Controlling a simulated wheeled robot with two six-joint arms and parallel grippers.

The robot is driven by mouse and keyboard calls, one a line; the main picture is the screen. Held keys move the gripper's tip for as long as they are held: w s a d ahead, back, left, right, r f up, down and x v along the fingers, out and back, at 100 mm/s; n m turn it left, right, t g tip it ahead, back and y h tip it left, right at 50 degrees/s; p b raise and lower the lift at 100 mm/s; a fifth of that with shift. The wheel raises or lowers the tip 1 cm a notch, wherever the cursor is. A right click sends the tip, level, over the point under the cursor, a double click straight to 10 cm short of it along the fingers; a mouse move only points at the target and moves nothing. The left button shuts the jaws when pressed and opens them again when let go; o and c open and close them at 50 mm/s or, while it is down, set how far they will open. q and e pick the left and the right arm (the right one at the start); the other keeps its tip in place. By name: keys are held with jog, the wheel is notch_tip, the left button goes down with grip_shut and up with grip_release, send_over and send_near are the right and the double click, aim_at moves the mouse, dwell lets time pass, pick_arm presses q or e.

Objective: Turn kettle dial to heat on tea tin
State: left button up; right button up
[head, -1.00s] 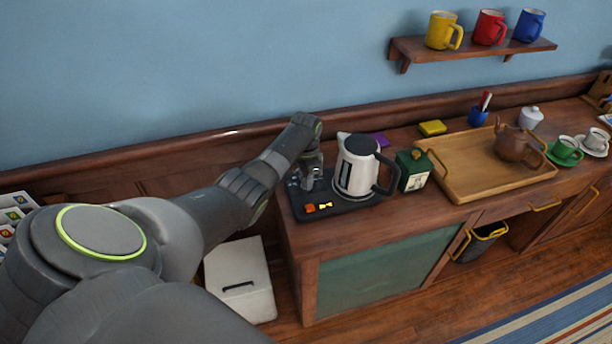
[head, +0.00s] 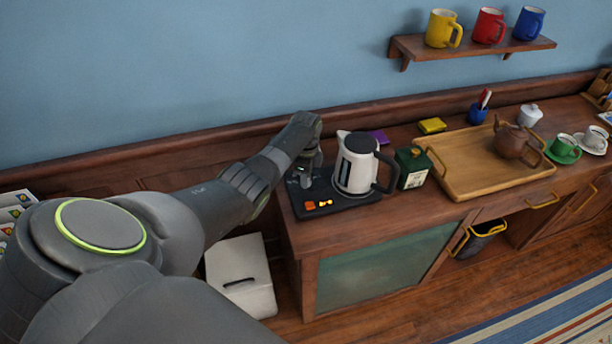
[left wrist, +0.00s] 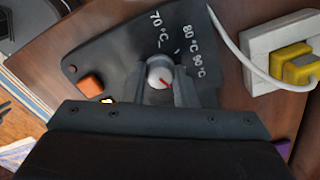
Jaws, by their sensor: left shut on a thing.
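The white and black kettle (head: 353,165) stands on its dark base (head: 345,203), which carries the heat dial. The dial (left wrist: 159,72) is a small pale knob with a red line at its lower right in the left wrist view. White marks 70, 80 and 90 °C are printed around it. I cannot tell which mark the line is set to. My left gripper (head: 306,182) is shut on the dial, with one finger on each side; it hides the dial in the head view. The green tea tin (head: 412,170) stands right of the kettle; its pale label is too small to read.
An orange switch (left wrist: 90,86) and a small yellow light sit on the base beside the dial. A white power strip with a yellow plug (left wrist: 297,67) and a white cable lie close by. A wooden tray (head: 465,185) with a brown teapot (head: 514,143) stands farther right.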

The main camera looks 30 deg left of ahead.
pick_arm(q)
jog(key=shift+w+r, duration=0.1)
dwell(0.4)
jog(key=o, duration=1)
jog(key=shift+r, duration=0.6)
notch_tip(320, 180, up, 16)
jog(key=shift+r+b, duration=0.1)
jog(key=shift+b, duration=0.7)
